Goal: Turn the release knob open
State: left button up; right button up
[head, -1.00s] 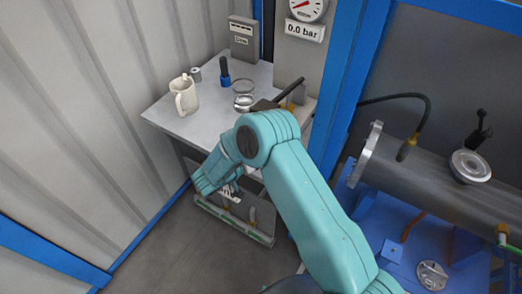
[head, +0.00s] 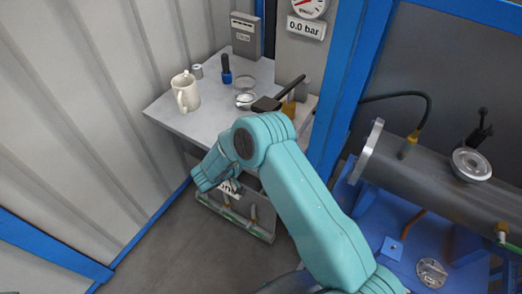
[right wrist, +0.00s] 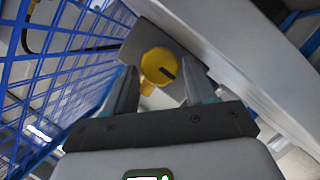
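The release knob (right wrist: 158,66) is yellow and round with a dark mark on its face, and sits on a grey plate (right wrist: 152,30) in the right wrist view. My right gripper (right wrist: 158,70) is open, with one finger on each side of the knob. Small gaps seem to show between knob and fingers; I cannot tell if either touches. In the head view my right arm bends down to the left in front of the bench, and its fingertips cannot be made out. I cannot pick out the knob there. My left gripper is not in view.
A gauge label (head: 306,28) reads 0.0 bar. A grey flanged shell (head: 420,180) lies at the right on a blue frame. Blue mesh (right wrist: 65,75) shows beside the gripper.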

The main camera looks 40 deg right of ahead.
jog(key=b+v, duration=0.2)
jog(key=v, duration=1.4)
jog(key=shift+a+r, duration=0.15)
jog(key=shift+r, duration=0.05)
